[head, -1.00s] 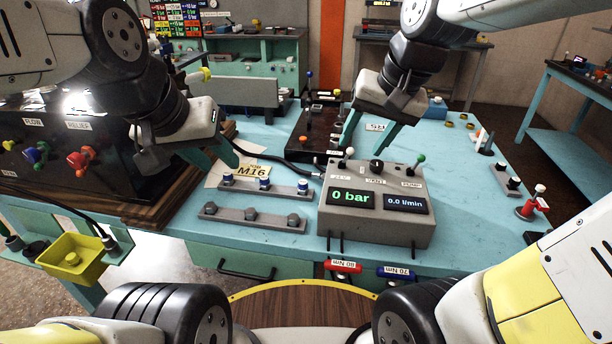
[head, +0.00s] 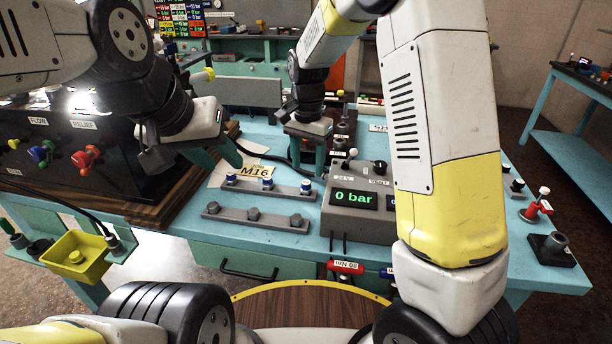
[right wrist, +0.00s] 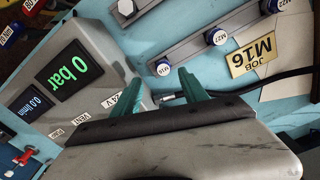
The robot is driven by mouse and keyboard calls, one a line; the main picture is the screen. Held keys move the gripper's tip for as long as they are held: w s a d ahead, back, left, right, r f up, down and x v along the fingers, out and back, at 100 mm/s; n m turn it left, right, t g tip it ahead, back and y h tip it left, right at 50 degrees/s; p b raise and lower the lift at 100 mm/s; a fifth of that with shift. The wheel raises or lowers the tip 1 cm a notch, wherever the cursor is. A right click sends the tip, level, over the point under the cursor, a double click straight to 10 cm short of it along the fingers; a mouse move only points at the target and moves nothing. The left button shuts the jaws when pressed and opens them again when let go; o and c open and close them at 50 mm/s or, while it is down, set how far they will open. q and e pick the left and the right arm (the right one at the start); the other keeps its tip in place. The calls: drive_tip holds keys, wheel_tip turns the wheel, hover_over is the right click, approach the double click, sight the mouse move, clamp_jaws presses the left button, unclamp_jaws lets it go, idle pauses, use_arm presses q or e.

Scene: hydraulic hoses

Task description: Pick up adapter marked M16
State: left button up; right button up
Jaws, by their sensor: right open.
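A grey rail (head: 285,189) carries blue-collared adapters. Its right-end adapter (head: 306,187), nearest the control box, shows in the right wrist view (right wrist: 163,68) with a small label that seems to read M16. A yellow job card (head: 255,172) reading M16 lies behind the rail. My right gripper (head: 306,158) is open and empty above the table, behind the rail's right end; its fingers (right wrist: 158,92) point towards the adapter, apart from it. My left gripper (head: 217,160) is open and empty, left of the card.
A second rail (head: 230,216) with grey fittings lies in front. The control box (head: 350,222) reading 0 bar stands right of the rails, partly hidden by my right arm. A black hose (right wrist: 250,88) runs behind the rail. A yellow bin (head: 77,258) is at left.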

sight(306, 183)
drive_tip(key=f, duration=0.7)
drive_tip(key=shift+w+a+f, duration=0.15)
drive_tip(key=shift+w+a, duration=0.05)
drive_tip(key=shift+a, duration=0.05)
clamp_jaws()
